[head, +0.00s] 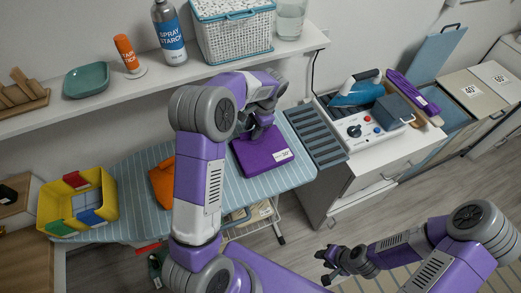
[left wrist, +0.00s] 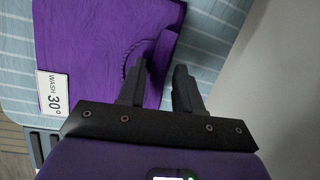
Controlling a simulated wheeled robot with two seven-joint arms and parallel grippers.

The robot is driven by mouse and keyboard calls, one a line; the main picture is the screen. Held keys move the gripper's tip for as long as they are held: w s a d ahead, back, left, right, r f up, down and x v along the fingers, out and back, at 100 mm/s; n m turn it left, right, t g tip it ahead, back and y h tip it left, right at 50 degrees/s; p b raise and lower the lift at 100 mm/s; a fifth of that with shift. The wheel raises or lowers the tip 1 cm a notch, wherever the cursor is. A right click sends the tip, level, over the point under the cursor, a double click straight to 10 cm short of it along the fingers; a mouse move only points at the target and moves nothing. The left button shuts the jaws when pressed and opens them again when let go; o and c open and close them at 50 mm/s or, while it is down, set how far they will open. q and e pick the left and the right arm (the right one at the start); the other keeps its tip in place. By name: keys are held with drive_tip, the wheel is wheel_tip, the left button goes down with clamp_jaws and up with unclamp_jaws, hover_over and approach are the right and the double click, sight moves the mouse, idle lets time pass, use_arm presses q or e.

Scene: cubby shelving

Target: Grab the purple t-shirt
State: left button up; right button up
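The purple t-shirt (head: 256,158) lies folded on the striped ironing board (head: 293,176), with a white "WASH 30°" tag on it. It also shows in the left wrist view (left wrist: 85,40). My left gripper (head: 258,124) is over the shirt's far edge. In the left wrist view its two fingers (left wrist: 163,85) are apart, with a gap between them. One finger overlaps the shirt's edge and the other is past it, over the board; whether they touch the cloth I cannot tell. My right gripper (head: 332,265) is low at the front right, away from the shirt, with its fingers apart and empty.
An orange folded cloth (head: 162,184) lies left of the shirt, partly behind my left arm. A yellow bin (head: 110,195) sits at the board's left end. A shelf (head: 120,89) with bottles and a basket is above. A cabinet with an iron (head: 352,96) stands right.

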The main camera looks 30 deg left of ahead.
use_arm(q)
drive_tip(key=shift+f, duration=0.1)
idle(0.4)
clamp_jaws()
